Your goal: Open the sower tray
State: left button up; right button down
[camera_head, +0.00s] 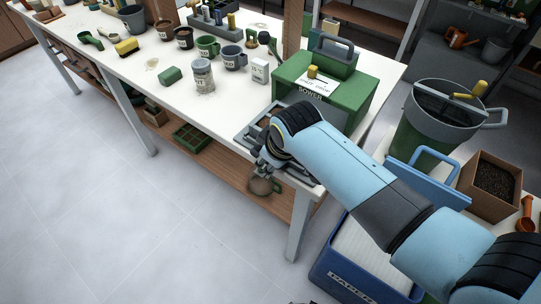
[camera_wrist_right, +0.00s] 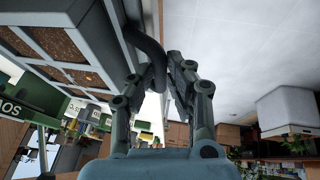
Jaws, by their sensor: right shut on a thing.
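The sower is a green box (camera_head: 345,99) with a grey handle on top, near the right end of the white bench. Its grey tray (camera_head: 243,133) sticks out at the front, partly hidden by my right arm. In the right wrist view the tray (camera_wrist_right: 98,42) shows cells of brown soil, and a dark curved handle (camera_wrist_right: 148,44) on its front. My right gripper (camera_head: 264,172) is at the tray's front, by the bench edge. The right wrist view shows its fingers (camera_wrist_right: 160,72) shut on the handle. My left gripper is not in view.
A green bucket (camera_head: 432,135) and a blue paper bin (camera_head: 345,262) stand to the right. The floor (camera_head: 130,220) before the bench is clear.

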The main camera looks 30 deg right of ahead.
jog(key=c, duration=1.3)
grip_release()
jog(key=v, duration=1.2)
